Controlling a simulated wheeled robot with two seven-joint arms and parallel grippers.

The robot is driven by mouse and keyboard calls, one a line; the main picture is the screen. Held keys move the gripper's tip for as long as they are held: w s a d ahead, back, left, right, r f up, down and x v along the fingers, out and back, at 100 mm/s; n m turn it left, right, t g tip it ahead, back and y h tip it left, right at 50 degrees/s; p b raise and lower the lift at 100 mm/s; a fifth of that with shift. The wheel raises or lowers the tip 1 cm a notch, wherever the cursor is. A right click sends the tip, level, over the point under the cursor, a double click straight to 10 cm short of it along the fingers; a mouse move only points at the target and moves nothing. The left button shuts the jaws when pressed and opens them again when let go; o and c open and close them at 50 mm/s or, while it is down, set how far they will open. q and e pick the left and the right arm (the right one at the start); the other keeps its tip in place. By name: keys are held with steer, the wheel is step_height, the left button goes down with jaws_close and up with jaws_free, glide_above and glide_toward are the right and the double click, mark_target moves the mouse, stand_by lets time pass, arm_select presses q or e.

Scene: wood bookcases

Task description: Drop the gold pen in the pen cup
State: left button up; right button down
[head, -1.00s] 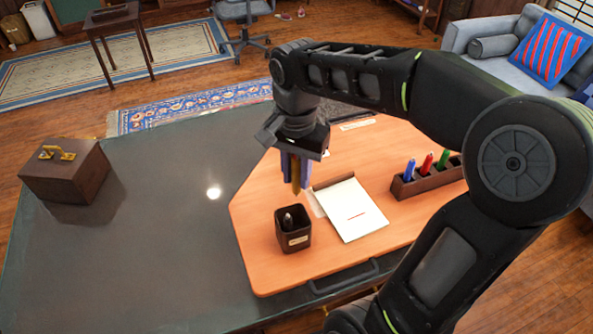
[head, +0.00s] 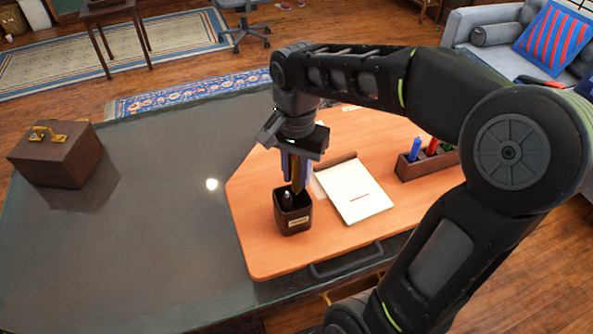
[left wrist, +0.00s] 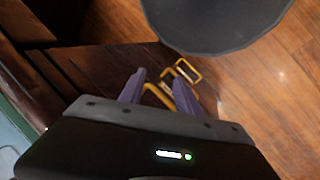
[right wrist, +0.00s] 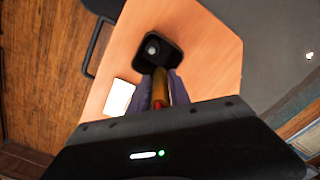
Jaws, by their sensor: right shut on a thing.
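The pen cup (head: 294,218) is a dark square holder with a pale label, standing on the orange wooden board. A dark pen with a light tip (head: 287,198) stands in it. My right gripper (head: 296,172) is shut on the gold pen (right wrist: 160,88), which points down. In the head view the pen's lower end is at the cup's back rim; I cannot tell whether it is inside. The right wrist view shows the cup (right wrist: 152,50) just beyond the pen. My left gripper (left wrist: 170,95) shows only in the left wrist view, its fingers apart with nothing between them.
A white notepad (head: 354,190) lies right of the cup on the board (head: 262,255). A dark rack (head: 425,165) with coloured markers stands further right. A dark wooden box (head: 58,160) with a gold handle sits at the table's far left. The dark tabletop between is clear.

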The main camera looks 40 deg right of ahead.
steer(key=c, duration=1.1)
jaws_free()
steer(key=shift+r, duration=0.1)
step_height(320, 180, up, 8)
steer(key=shift+f, duration=0.2)
stand_by(0.6)
